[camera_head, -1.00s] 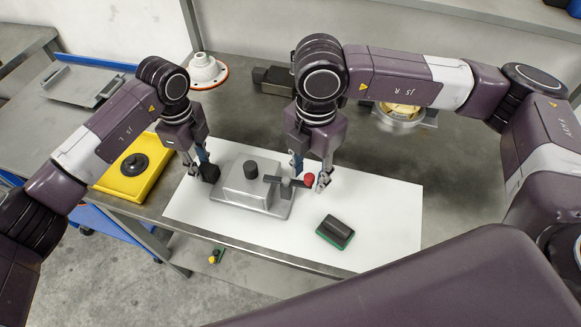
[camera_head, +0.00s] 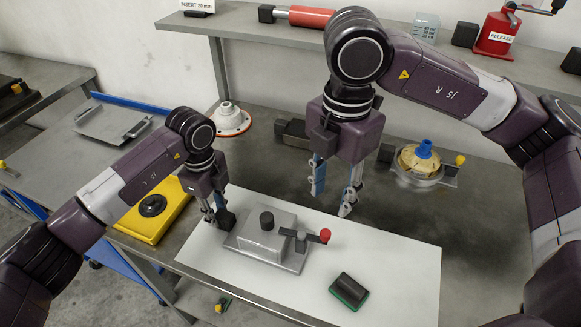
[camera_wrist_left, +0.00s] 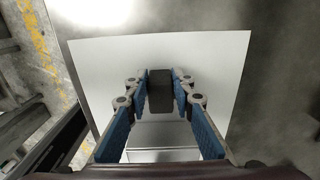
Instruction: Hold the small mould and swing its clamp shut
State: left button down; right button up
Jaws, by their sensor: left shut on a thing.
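The small mould (camera_head: 264,240) is a grey metal block on a flat base, lying on the white mat (camera_head: 400,252). A black knob (camera_head: 267,221) stands on its top. Its clamp is a dark lever (camera_head: 297,236) on the right side, with a red ball (camera_head: 325,236) at its right end. My left gripper (camera_head: 217,219) is shut on the black handle (camera_head: 228,220) at the mould's left end; the handle also shows between the blue pads in the left wrist view (camera_wrist_left: 160,92). My right gripper (camera_head: 331,196) is open and empty, raised above and behind the clamp, apart from it.
A black and green block (camera_head: 348,291) lies on the mat's front right. A yellow tray (camera_head: 158,214) is at the left. A white flanged cone (camera_head: 231,120) and a round metal pan (camera_head: 419,178) stand behind. A shelf (camera_head: 400,40) runs along the back.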

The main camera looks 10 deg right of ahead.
dwell(0.4)
pick_arm(q)
jog(key=c, duration=1.6)
grip_release()
notch_tip(320, 180, up, 12)
jog(key=shift+r, duration=0.1)
